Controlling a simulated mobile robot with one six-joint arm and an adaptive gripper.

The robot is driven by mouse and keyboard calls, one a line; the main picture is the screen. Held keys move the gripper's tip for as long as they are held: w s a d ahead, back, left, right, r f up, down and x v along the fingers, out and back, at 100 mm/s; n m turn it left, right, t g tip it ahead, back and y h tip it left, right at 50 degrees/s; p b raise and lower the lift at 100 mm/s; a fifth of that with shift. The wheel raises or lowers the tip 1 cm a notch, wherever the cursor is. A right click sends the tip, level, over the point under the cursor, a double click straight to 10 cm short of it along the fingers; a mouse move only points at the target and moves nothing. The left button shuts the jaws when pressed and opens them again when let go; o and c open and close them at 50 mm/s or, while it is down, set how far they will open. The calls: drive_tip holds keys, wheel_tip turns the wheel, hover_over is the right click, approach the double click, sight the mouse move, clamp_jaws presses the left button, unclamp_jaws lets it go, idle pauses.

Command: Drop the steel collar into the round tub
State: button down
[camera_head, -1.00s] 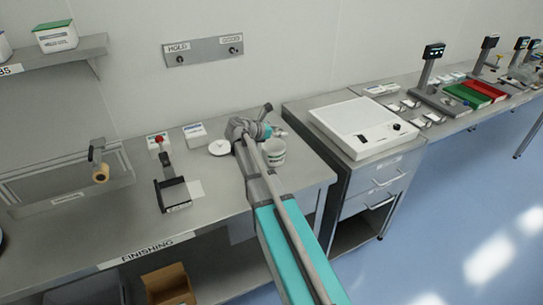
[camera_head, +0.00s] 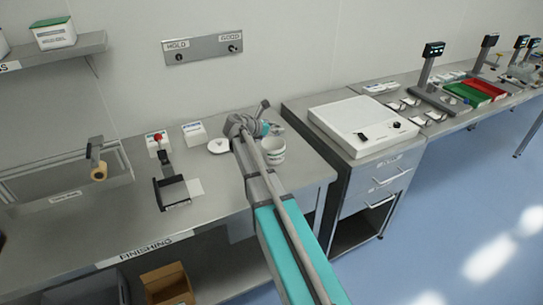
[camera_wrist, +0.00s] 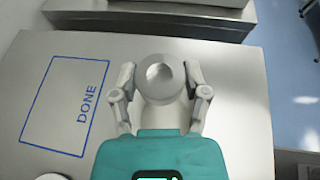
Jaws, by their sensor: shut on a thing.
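The round tub (camera_head: 274,155) is a small white vessel on the right part of the steel bench in the head view. My gripper (camera_wrist: 162,80) points down at this spot, and my arm partly covers the tub in the head view. In the wrist view, its two fingers sit on either side of a pale grey round piece (camera_wrist: 160,72), which I take for the steel collar. The fingers are closed on it. The tub and the collar are hard to tell apart there, and the collar's height over the tub cannot be told.
A blue outlined DONE area (camera_wrist: 66,103) is bare bench beside my gripper. A black holder (camera_head: 172,191) stands further left. A drawer cabinet with a white flat device (camera_head: 360,125) adjoins on the right.

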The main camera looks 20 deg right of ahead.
sight(276, 138)
drive_tip(key=shift+f+b, duration=2.2)
drive_tip(key=shift+f, duration=0.25)
unclamp_jaws()
drive_tip(key=shift+r, duration=0.1)
